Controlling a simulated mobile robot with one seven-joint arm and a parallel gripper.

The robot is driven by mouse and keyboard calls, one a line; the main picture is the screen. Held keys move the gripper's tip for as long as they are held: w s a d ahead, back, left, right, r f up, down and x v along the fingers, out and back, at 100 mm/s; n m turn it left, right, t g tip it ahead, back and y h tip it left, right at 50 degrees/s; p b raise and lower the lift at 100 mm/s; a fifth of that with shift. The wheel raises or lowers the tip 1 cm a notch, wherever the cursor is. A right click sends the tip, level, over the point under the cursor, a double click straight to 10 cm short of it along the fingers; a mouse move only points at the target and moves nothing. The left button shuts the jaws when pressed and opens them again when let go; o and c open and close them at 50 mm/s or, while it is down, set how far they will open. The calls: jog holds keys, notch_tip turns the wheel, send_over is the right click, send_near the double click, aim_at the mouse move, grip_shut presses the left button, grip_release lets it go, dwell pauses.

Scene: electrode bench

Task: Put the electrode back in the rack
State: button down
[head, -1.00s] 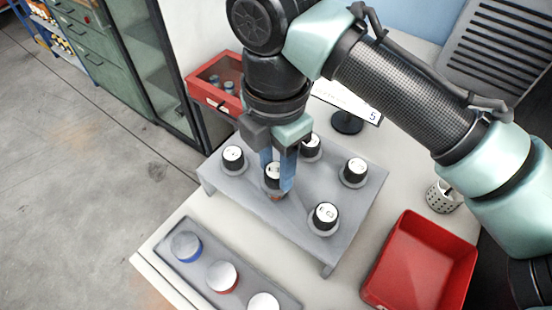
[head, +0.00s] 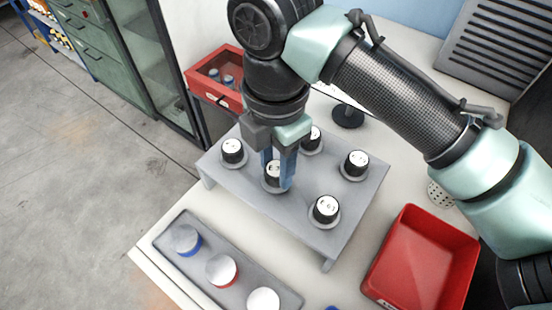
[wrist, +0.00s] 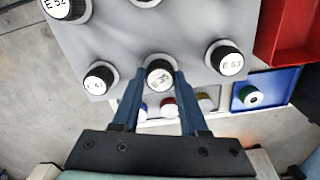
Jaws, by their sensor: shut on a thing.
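The rack is a raised grey plate (head: 262,208) on legs, and it also shows in the wrist view (wrist: 120,40). My gripper (head: 277,178) points down over its middle, with blue fingers on either side of a black-capped electrode (head: 271,168) with a white label. In the wrist view the electrode cap (wrist: 160,77) is between the fingertips, with a pale ring around it. The electrode looks low in that middle ring; the fingers hide part of it, so I cannot tell whether it is fully seated. Several other labelled electrodes stand in the rack, one of them E 63 (head: 326,208).
An empty red bin (head: 420,262) is at right. A red box (head: 214,84) stands behind left, a sign stand (head: 348,117) behind the rack. A blue tray (wrist: 287,83) shows in the wrist view.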

jog(key=shift+f+b, duration=0.3)
jog(key=shift+f, duration=0.35)
grip_release()
dwell(0.4)
jog(key=shift+r, duration=0.1)
notch_tip(320, 180, up, 6)
jog(key=p, duration=0.6)
dwell(0.3)
dwell(0.4)
